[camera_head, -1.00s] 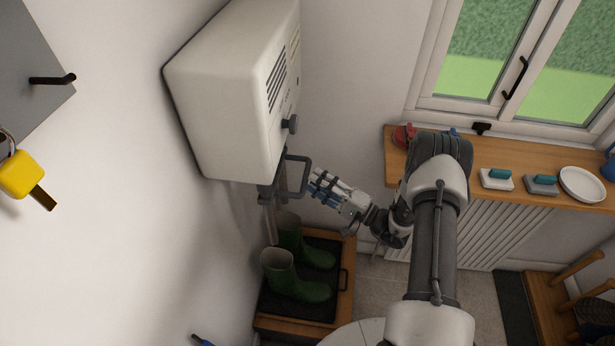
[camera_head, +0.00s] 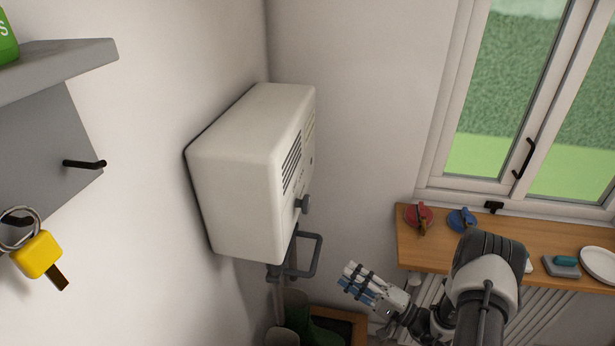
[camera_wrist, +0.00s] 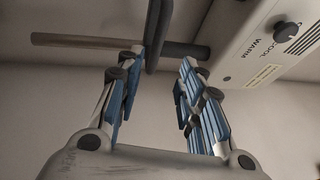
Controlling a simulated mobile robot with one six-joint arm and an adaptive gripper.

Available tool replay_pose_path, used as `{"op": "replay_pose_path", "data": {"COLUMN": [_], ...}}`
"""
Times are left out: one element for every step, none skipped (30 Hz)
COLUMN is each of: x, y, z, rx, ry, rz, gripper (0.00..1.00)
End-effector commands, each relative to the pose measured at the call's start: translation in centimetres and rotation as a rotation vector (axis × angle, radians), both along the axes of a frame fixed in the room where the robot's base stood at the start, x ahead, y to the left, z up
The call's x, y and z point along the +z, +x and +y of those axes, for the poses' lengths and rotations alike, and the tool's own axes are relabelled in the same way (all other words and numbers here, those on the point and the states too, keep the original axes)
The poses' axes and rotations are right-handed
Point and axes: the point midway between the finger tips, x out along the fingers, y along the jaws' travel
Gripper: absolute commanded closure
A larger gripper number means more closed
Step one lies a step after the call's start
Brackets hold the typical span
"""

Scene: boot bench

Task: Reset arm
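My gripper (camera_head: 350,279) has blue-padded fingers and is at the end of my arm, right of the white wall box's dark handle (camera_head: 317,258). In the wrist view my gripper (camera_wrist: 160,65) has its two fingers spread, with nothing held between them. The dark handle (camera_wrist: 154,35) shows beyond the fingertips, in line with the gap. In the head view the gripper and the handle look apart.
A wooden sill (camera_head: 540,235) with red and blue items is at right. A yellow key (camera_head: 38,255) hangs at left.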

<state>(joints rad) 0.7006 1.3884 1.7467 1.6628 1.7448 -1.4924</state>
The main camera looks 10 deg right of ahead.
Motion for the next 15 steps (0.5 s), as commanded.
{"op": "replay_pose_path", "data": {"x": [0.1, 0.3, 0.7, 1.1, 1.7, 2.6, 3.5, 4.4, 5.6, 6.6, 7.6, 8.8, 9.6, 10.5, 11.5], "y": [0.0, 0.1, 0.1, 0.2, 0.2, 0.2, 0.2, 0.1, -0.1, -0.3, -0.6, -1.1, -1.5, -1.9, -2.6], "z": [0.1, 0.2, 0.4, 0.6, 1.0, 1.6, 2.2, 2.8, 3.8, 4.5, 5.3, 6.3, 7.0, 7.8, 8.6], "rx": [0.003, 0.009, 0.022, 0.038, 0.060, 0.095, 0.127, 0.162, 0.214, 0.253, 0.293, 0.347, 0.384, 0.421, 0.467], "ry": [-0.001, -0.003, -0.005, -0.008, -0.014, -0.023, -0.031, -0.041, -0.058, -0.073, -0.089, -0.113, -0.132, -0.150, -0.181], "rz": [0.000, 0.001, 0.002, 0.005, 0.009, 0.016, 0.023, 0.032, 0.047, 0.059, 0.073, 0.092, 0.108, 0.123, 0.144], "gripper": [0.65, 0.65, 0.65, 0.65, 0.65, 0.65, 0.65, 0.65, 0.65, 0.65, 0.65, 0.65, 0.65, 0.65, 0.65]}}
